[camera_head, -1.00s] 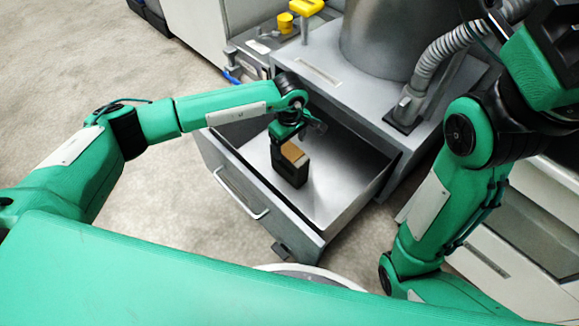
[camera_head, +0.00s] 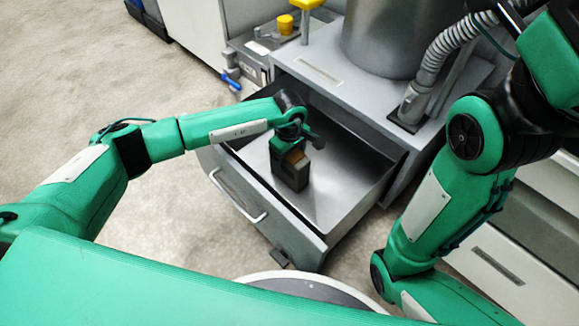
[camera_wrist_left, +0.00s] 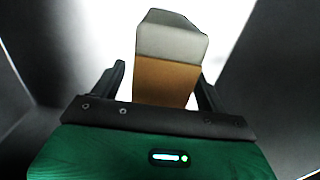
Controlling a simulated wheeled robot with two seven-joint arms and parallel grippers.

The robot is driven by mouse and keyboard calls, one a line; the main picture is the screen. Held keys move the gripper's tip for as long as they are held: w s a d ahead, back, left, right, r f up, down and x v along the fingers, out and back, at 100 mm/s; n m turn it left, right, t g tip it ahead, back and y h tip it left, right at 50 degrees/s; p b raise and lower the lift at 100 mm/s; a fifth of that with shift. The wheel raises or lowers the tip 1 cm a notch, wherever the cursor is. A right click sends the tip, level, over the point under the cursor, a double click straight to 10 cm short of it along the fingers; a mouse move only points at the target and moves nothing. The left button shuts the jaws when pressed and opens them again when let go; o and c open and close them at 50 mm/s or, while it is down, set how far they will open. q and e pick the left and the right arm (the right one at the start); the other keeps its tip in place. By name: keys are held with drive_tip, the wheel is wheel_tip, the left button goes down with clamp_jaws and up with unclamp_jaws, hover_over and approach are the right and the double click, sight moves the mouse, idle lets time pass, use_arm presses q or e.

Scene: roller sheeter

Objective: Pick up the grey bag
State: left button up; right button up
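The grey bag (camera_head: 290,174) stands upright in the open metal drawer, a dark block with a brown top in the head view. My left gripper (camera_head: 291,146) is just above it and partly hides its top. In the left wrist view the bag (camera_wrist_left: 170,45) shows a pale grey part and a brown part between the two fingers. The left gripper (camera_wrist_left: 161,84) is open, with a small gap seen beside the bag. My right arm comes down at the right, but its gripper is out of view.
The drawer (camera_head: 338,190) has raised walls around the bag and a front handle (camera_head: 240,197). Its floor to the right of the bag is bare. Behind stands a machine with a steel cylinder (camera_head: 395,40) and a grey hose (camera_head: 440,65). Yellow knobs (camera_head: 285,24) stand at the back.

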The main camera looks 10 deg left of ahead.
use_arm(q)
drive_tip(key=c, duration=1.4)
drive_tip(key=shift+o, duration=0.2)
drive_tip(key=shift+r, duration=0.1)
